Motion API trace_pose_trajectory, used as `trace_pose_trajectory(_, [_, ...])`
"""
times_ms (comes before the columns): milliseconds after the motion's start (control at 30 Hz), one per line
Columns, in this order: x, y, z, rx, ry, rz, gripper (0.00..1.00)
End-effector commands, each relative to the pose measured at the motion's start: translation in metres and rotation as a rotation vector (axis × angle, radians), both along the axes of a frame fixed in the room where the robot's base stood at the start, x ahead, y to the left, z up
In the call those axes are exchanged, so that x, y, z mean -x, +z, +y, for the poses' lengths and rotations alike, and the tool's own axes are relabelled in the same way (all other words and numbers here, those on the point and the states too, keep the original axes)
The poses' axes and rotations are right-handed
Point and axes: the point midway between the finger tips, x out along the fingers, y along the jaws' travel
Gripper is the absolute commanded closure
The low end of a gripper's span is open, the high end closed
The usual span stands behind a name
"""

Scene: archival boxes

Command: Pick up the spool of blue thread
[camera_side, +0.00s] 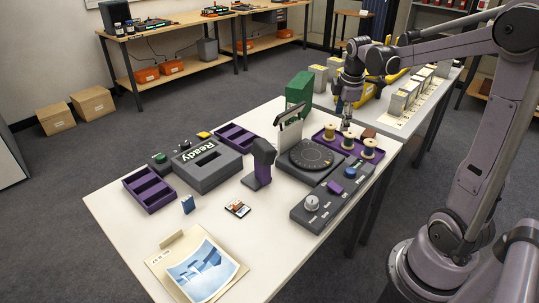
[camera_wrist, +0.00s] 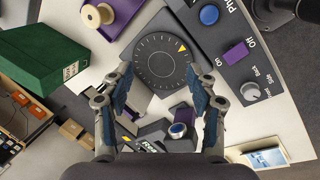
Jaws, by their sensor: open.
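All look cream or tan, and I cannot tell which carries blue thread. My gripper (camera_side: 346,124) appears just above the middle spool in the side view. In the wrist view my gripper (camera_wrist: 158,82) is open and empty, with the round dial between its fingers. One cream spool (camera_wrist: 98,15) shows there at the top left.
A turntable-like dial (camera_side: 311,155), a control panel (camera_side: 325,203) and a dark purple stand (camera_side: 262,163) are close by. A green box (camera_side: 299,88) stands behind.

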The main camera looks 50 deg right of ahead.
Motion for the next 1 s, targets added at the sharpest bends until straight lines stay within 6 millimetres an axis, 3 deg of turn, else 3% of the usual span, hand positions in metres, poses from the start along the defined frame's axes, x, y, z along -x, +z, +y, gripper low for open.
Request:
trace_pose_trajectory(33, [0.002,-0.008,-0.024,0.005,0.032,0.039,0.42])
trace_pose_trajectory(200, [0.016,-0.034,-0.089,-0.001,0.180,0.163,0.42])
trace_pose_trajectory(400, [0.039,-0.063,-0.141,-0.031,0.318,0.261,0.42])
trace_pose_trajectory(600, [0.050,-0.078,-0.159,-0.048,0.376,0.294,0.42])
trace_pose_trajectory(1000, [0.052,-0.127,-0.166,-0.047,0.379,0.294,0.42])
